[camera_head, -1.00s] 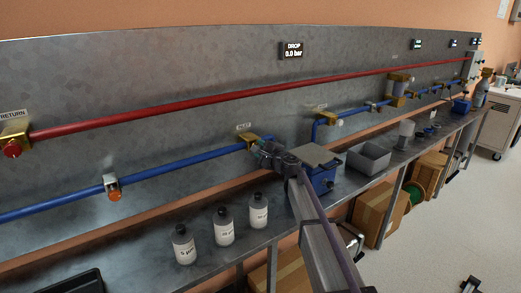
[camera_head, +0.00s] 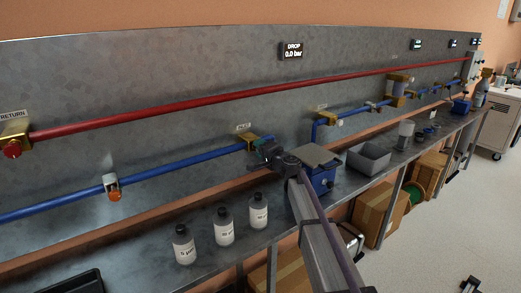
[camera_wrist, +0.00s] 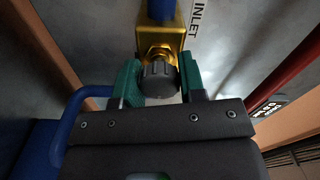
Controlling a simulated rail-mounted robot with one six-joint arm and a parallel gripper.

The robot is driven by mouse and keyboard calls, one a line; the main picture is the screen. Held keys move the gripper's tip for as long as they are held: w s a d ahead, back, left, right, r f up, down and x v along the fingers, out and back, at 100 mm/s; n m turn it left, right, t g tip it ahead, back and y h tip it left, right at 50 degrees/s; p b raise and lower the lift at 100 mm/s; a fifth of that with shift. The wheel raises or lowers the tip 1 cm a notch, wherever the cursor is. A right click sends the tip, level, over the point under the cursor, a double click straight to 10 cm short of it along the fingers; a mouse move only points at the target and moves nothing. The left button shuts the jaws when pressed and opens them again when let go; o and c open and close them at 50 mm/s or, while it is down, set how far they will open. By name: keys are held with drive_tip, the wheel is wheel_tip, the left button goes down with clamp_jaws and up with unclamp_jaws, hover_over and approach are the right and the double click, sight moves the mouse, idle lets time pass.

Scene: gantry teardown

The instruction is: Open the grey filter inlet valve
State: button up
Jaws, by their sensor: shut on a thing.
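The grey inlet valve knob (camera_wrist: 159,84) sits on a brass valve body (camera_wrist: 158,45) beside the INLET label (camera_wrist: 202,18) in the wrist view. My gripper (camera_wrist: 160,86) has its green fingers on either side of the grey knob and is shut on it.
A blue box-like unit (camera_head: 321,180) stands right of my gripper, with a grey tray (camera_head: 369,159) beyond. Several labelled bottles (camera_head: 223,227) stand on the bench in front. A red pipe (camera_head: 200,104) runs above. The DROP display (camera_head: 292,50) reads 0.0 bar.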

idle(0.4)
drive_tip(key=o, duration=0.9)
drive_tip(key=v, duration=1)
drive_tip(key=shift+s+d, duration=0.25)
